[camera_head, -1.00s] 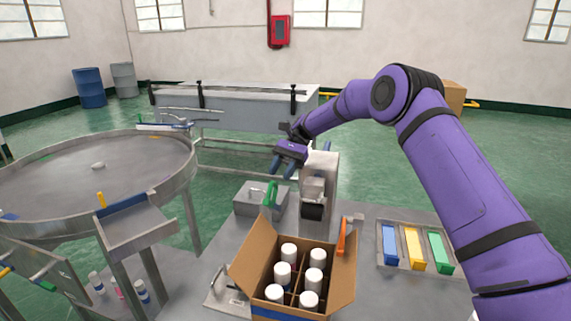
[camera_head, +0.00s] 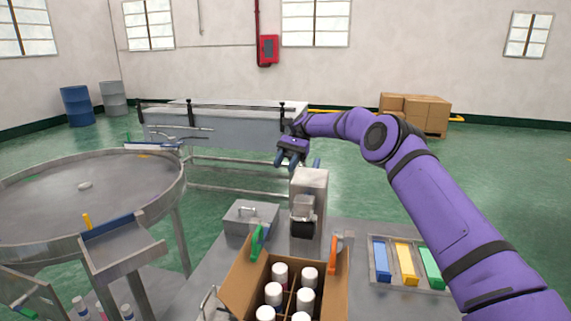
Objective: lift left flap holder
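The green flap holder (camera_head: 257,243) stands on the left flap of an open cardboard box (camera_head: 243,273). An orange flap holder (camera_head: 334,254) stands at the box's right flap. The box holds several white-capped cans (camera_head: 281,274) between dividers. My gripper (camera_head: 291,163) is in the air above and behind the box, near the top of the grey crimping machine (camera_head: 310,192), apart from both holders. Its fingers point down and appear spread with nothing between them, though they are small in this view.
A lidded metal box (camera_head: 250,217) stands behind the green holder. A tray of blue, yellow and green pieces (camera_head: 406,287) lies to the right. A round metal table (camera_head: 85,208) with a chute stands at the left. A conveyor (camera_head: 215,128) is behind.

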